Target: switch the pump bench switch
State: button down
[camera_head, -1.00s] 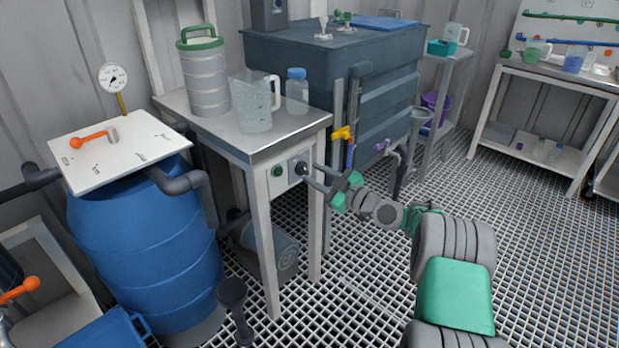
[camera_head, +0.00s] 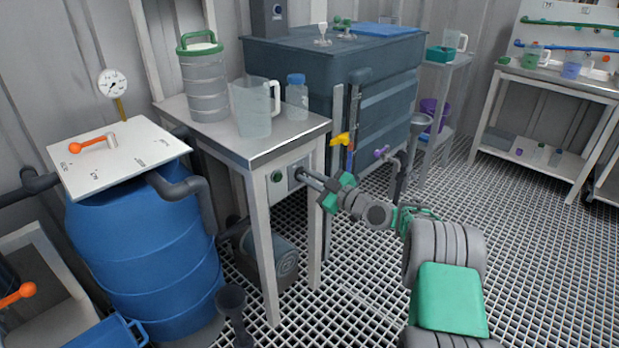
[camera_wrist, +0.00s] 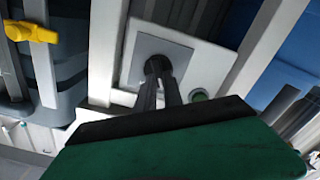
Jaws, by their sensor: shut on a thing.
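The pump bench (camera_head: 258,150) is a steel-topped table with a white front panel. The bench switch (camera_wrist: 158,66) is a dark knob on a grey plate (camera_wrist: 137,60) in the wrist view, at the right end of that panel. My gripper (camera_head: 306,176) reaches in from the right in the head view. Its two fingers are closed together on the knob and hide part of it. A green round button (camera_head: 277,176) sits left of the plate, and it also shows in the wrist view (camera_wrist: 199,95). I cannot tell the knob's exact angle.
A lidded canister (camera_head: 203,80), a clear jug (camera_head: 252,108) and a blue-capped bottle (camera_head: 297,97) stand on the bench. A dark tank (camera_head: 330,60) with a yellow valve handle (camera_head: 341,139) is close behind my gripper. A blue barrel (camera_head: 145,250) stands left. Grating floor is open at right.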

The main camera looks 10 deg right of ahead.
jog(key=shift+d+m, duration=0.1)
jog(key=shift+m, duration=0.2)
jog(key=m, duration=0.3)
jog(key=m+p, duration=0.1)
jog(key=m, duration=0.3)
jog(key=d+m+p, duration=0.1)
jog(key=m, duration=0.3)
jog(key=shift+w+r, duration=0.1)
jog(key=shift+w, duration=0.25)
jog(key=shift+m, duration=0.3)
dwell(0.4)
jog(key=c, duration=1.5)
grip_release()
jog(key=shift+a, duration=0.1)
jog(key=shift+o, duration=0.2)
jog(key=p+v, duration=0.1)
jog(key=v, duration=0.6)
jog(key=shift+s+d+p, duration=0.25)
jog(key=shift+s+p, duration=0.05)
jog(key=shift+p, duration=0.1)
